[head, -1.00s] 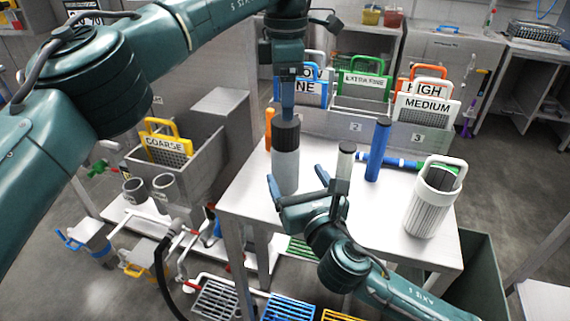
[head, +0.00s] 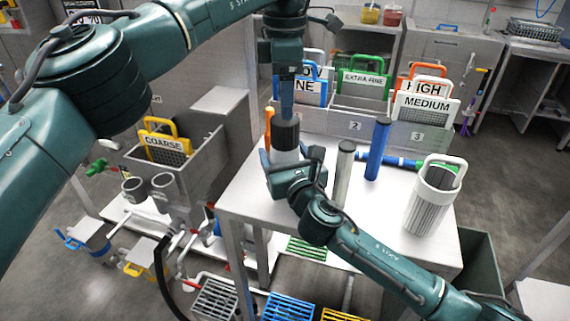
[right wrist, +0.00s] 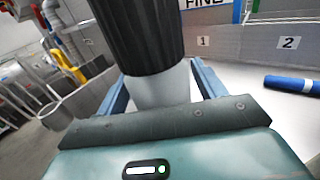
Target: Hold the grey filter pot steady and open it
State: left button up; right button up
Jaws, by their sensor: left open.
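The grey filter pot stands upright at the left back of the white table, with a black ribbed lid (head: 286,132) and a pale grey body (head: 284,155). The lid and body also show in the right wrist view (right wrist: 142,30). My left gripper (head: 287,108) points straight down just above the lid and is open; I cannot tell if it touches. My right gripper (right wrist: 162,92) is low at the body, one finger on each side of it. Its fingers look apart, with slight gaps beside the body. The pot's lower part is hidden by my right gripper in the head view.
A grey cylinder (head: 343,172) and a blue cylinder (head: 378,150) stand close to the right of my right gripper. A white ribbed pot with a handle (head: 424,208) stands farther right. An orange item (head: 267,128) is behind the pot. Labelled racks line the table's back.

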aim_at(285, 130)
grip_shut()
pick_arm(q)
jog(key=m, duration=1)
jog(key=shift+m, duration=0.3)
jog(key=m, duration=1.1)
jog(key=shift+f+m, duration=0.4)
jog(key=shift+f, duration=3.6)
jog(key=shift+c, duration=0.5)
